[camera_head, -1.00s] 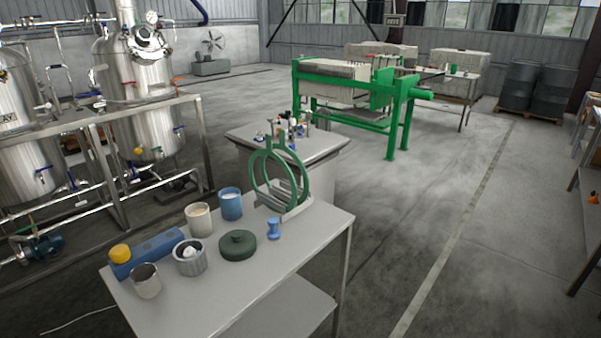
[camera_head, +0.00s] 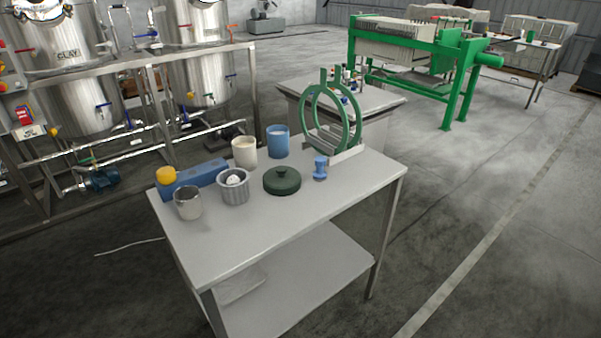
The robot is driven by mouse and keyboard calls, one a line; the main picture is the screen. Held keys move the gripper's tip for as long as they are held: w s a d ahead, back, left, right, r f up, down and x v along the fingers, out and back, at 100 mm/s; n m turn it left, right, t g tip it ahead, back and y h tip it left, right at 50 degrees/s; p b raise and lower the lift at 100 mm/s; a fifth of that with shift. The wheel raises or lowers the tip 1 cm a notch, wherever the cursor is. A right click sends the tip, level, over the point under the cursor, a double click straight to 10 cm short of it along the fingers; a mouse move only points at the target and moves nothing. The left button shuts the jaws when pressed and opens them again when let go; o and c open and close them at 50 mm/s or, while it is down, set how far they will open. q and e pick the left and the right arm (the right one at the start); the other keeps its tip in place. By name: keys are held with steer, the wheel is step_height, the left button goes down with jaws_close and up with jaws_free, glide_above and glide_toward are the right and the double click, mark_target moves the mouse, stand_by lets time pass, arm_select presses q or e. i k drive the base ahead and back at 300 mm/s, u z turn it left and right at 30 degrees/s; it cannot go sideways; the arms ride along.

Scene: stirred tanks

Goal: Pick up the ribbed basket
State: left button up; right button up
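The ribbed basket (camera_head: 234,191) is a small grey ribbed cup with something white in it. It stands upright near the front left part of the grey table (camera_head: 265,235). A plain grey cup (camera_head: 188,205) is just left of it, and a dark green lidded pot (camera_head: 282,181) is to its right. Neither of my grippers shows in the head view.
A blue block (camera_head: 205,174) with a yellow knob (camera_head: 166,175), a cream cup (camera_head: 244,152), a blue cup (camera_head: 278,141), a blue spool-shaped piece (camera_head: 320,168) and a green ring stand (camera_head: 345,120) share the tabletop. The table's front strip is bare.

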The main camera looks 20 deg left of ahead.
mark_target(235, 194)
steer(key=u, duration=0.05)
steer(key=k, duration=0.5)
steer(key=u, duration=1.75)
steer(key=i, duration=0.9)
steer(key=z, duration=1.9)
